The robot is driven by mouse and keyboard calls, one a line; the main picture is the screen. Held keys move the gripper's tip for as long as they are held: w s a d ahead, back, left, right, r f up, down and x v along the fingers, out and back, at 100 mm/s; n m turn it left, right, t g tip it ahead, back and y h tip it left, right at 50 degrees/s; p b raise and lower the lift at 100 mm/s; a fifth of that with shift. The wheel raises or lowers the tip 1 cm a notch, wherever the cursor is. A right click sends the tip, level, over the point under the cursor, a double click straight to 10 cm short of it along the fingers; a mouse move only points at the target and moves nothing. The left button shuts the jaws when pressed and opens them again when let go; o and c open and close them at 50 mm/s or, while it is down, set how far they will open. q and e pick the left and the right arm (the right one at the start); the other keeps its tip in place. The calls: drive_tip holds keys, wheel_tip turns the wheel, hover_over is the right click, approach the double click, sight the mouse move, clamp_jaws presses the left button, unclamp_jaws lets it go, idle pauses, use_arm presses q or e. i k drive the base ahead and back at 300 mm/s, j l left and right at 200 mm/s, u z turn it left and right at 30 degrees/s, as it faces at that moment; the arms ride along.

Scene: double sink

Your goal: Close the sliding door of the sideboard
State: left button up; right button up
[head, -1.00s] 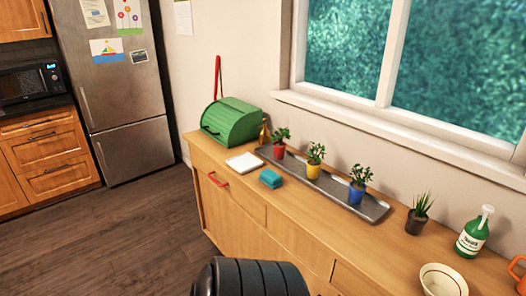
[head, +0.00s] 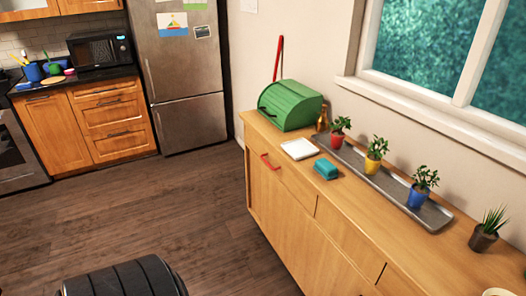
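The wooden sideboard (head: 292,217) runs along the wall below the window, from the middle toward the lower right. Its front shows drawer fronts at the top and panels below. A red handle (head: 270,162) is on the front near the far end. I cannot tell from this angle which panel is the sliding door or how far it stands open. The lower front is partly cut off by the frame's bottom edge. Neither gripper is in view. A black ribbed part of my own arm shows at the bottom left.
On the sideboard are a green bread box (head: 291,104), a white pad (head: 300,149), a teal sponge (head: 326,169) and a grey tray (head: 389,189) with potted plants. A fridge (head: 181,75) and kitchen cabinets stand at the back. The wooden floor (head: 150,215) before the sideboard is clear.

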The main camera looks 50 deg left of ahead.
sight(318, 265)
drive_tip(key=u, duration=1.2)
drive_tip(key=i+j, duration=0.2)
drive_tip(key=i+j+z, duration=0.1)
drive_tip(key=j, duration=0.3)
drive_tip(key=i, duration=0.1)
